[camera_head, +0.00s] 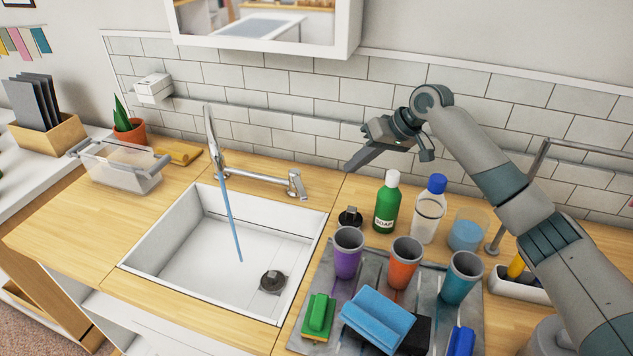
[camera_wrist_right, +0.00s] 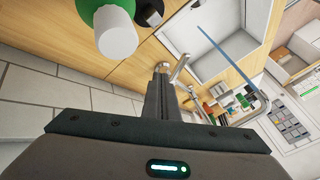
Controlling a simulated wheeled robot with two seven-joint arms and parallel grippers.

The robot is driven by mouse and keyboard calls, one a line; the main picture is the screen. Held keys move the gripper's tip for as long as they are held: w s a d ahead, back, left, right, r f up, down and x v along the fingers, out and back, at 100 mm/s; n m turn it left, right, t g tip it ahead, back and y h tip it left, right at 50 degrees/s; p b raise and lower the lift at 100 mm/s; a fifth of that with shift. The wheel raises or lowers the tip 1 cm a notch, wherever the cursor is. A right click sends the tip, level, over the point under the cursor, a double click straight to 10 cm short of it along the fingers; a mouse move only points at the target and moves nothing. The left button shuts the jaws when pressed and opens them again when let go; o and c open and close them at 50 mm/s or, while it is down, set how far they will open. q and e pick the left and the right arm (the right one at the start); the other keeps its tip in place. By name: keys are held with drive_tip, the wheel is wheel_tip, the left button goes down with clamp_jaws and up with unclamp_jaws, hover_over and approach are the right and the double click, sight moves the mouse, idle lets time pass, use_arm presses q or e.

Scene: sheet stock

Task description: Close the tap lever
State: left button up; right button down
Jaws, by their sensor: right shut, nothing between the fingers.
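The chrome tap (camera_head: 211,140) stands behind the white sink (camera_head: 172,265), and a blue stream of water (camera_head: 230,215) runs from its spout down into the basin. The tap lever (camera_head: 297,186) is on the right side of the tap, by the sink's back right corner. My right gripper (camera_head: 350,168) is shut and empty, in the air to the right of the lever and above it, apart from it. In the right wrist view the shut fingers (camera_wrist_right: 163,85) point toward the lever (camera_wrist_right: 180,70), with a gap I cannot judge. My left gripper is not in view.
A green soap bottle (camera_head: 387,205) and a blue-capped bottle (camera_head: 429,212) stand below my right gripper. A grey mat (camera_head: 338,278) holds purple, orange and teal cups, sponges and a blue cloth. The tiled wall (camera_head: 330,110) is close behind.

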sight(299, 185)
drive_tip(key=p+x, duration=0.3)
drive_tip(key=x, duration=0.7)
drive_tip(key=shift+r+p, duration=0.1)
drive_tip(key=shift+p, duration=0.3)
drive_tip(key=a+p, duration=0.2)
drive_tip(key=a, duration=0.1)
drive_tip(key=shift+s, duration=0.35)
drive_tip(key=shift+s+a, duration=0.1)
drive_tip(key=shift+a, duration=0.35)
drive_tip(key=shift+a, duration=0.1)
